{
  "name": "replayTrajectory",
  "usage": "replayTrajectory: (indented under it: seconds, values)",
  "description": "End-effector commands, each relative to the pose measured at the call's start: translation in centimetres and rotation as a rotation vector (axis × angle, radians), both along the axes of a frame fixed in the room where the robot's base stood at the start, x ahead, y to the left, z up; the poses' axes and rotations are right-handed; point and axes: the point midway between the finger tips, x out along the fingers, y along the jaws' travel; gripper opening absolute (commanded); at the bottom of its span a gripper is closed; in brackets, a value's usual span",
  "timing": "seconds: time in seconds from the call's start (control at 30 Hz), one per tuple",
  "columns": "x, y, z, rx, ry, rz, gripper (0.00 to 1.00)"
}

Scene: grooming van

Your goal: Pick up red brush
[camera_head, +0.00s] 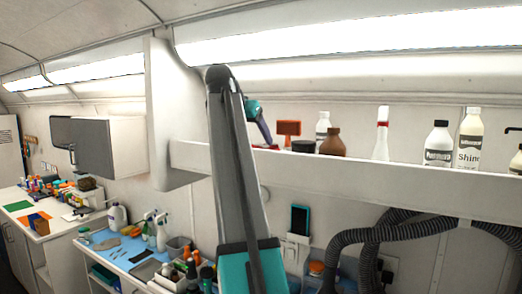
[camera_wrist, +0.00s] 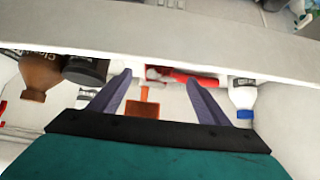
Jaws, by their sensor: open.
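A red brush-like thing (camera_wrist: 183,76) lies on its side on the wall shelf, seen in the wrist view between and beyond my fingertips. The shelf edge hides part of it. In the head view only a small red sliver shows by the fingertips. My gripper (camera_wrist: 158,82), teal with purple fingers, is open and empty. In the head view it (camera_head: 268,143) points down at the left part of the shelf. An orange-red brush (camera_head: 289,129) with a broad head stands upright just to its right; it also shows in the wrist view (camera_wrist: 143,108).
The shelf (camera_head: 360,171) has a raised front lip. On it stand a black jar (camera_head: 304,146), a brown bottle (camera_head: 333,142) and several white bottles. In the wrist view, a blue-capped white bottle (camera_wrist: 243,93) is close to the right finger. A black hose (camera_head: 365,235) hangs below.

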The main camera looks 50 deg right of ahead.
Motion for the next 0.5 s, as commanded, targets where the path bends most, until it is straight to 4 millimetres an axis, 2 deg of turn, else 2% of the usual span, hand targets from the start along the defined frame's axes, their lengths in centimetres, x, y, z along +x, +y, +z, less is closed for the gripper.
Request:
replayTrajectory:
  seconds: [0.27,0.5]
  values:
    - [0.0,-0.2,-0.3,0.001,0.001,-0.001,0.7]
    - [0.1,-1.9,-2.2,0.001,0.002,-0.002,0.7]
